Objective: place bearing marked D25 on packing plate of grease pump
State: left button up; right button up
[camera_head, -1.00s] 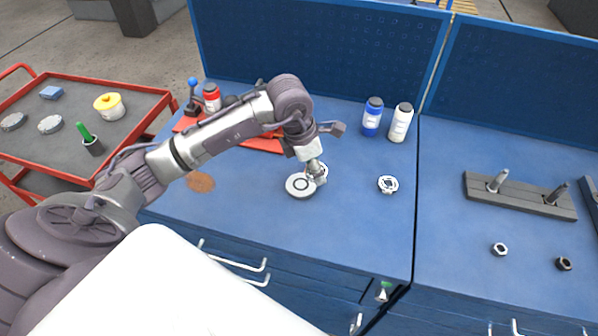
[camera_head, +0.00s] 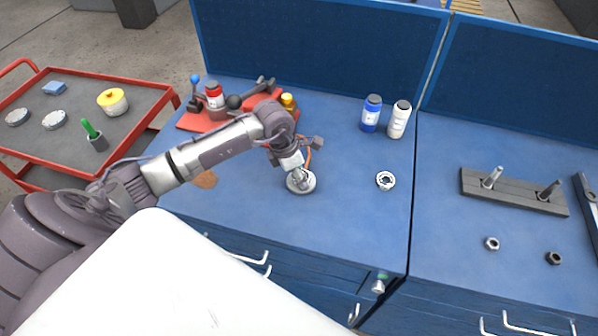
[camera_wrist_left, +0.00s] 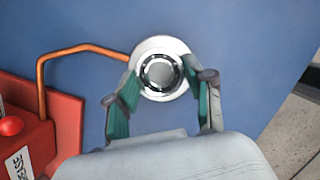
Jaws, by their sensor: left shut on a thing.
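The packing plate, a pale round disc (camera_head: 292,187), lies on the blue bench in the head view and shows in the left wrist view (camera_wrist_left: 161,42). An orange pipe (camera_wrist_left: 75,50) runs toward it from the red grease pump base (camera_wrist_left: 68,125). My left gripper (camera_head: 302,182) is over the plate, pointing down. In the left wrist view its green-padded fingers (camera_wrist_left: 160,78) are shut on a round metal bearing (camera_wrist_left: 161,74), which appears roughly centred over the plate. I cannot tell whether it touches the plate, and no D25 mark is readable. My right gripper is not in view.
Another ring-shaped part (camera_head: 386,181) lies to the right on the bench. A blue bottle (camera_head: 371,114) and a white bottle (camera_head: 398,120) stand behind. A grey block with pins (camera_head: 514,191) and nuts are at far right. A red cart (camera_head: 75,125) stands left.

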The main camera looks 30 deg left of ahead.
pick_arm(q)
jog(key=o, duration=1.3)
jog(key=shift+c, duration=0.2)
jog(key=shift+r+p, duration=0.25)
jog(key=shift+p, duration=0.05)
jog(key=b+v, duration=0.3)
jog(key=v, duration=0.8)
jog(key=shift+s+r, duration=0.2)
jog(key=shift+r, duration=0.15)
